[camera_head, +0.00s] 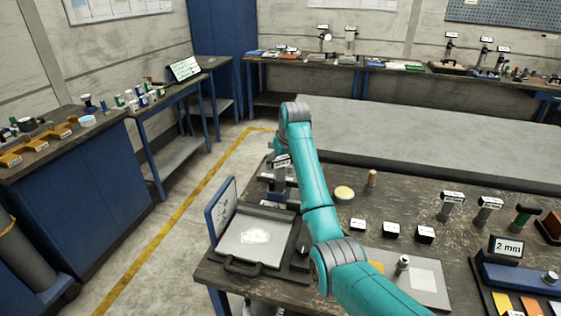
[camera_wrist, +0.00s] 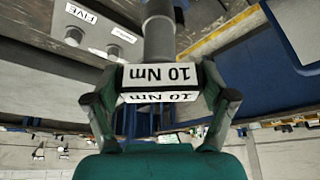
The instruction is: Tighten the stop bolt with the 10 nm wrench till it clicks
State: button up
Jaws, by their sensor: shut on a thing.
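In the wrist view my gripper (camera_wrist: 160,100) is shut on the 10 Nm wrench (camera_wrist: 158,38), its two dark fingers at either side of the labelled head. I cannot tell which is the stop bolt, nor whether the wrench tip touches anything; the tip is out of view.
A tray with a white item (camera_head: 253,237) and a dark handle lies at the bench's left end. Small labelled blocks (camera_head: 391,230) lie mid-bench.

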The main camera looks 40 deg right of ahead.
jog(key=shift+f, duration=1.15)
dwell(0.4)
jog(key=shift+m+h, duration=0.3)
jog(key=shift+m, duration=0.6)
jog(key=shift+m+g+h, duration=0.3)
jog(key=shift+m+h, duration=0.2)
jog(key=shift+m, duration=0.6)
jog(key=shift+m+g+h, duration=0.3)
jog(key=shift+m, duration=0.9)
jog(key=shift+n, duration=0.5)
jog(key=shift+r, duration=3.05)
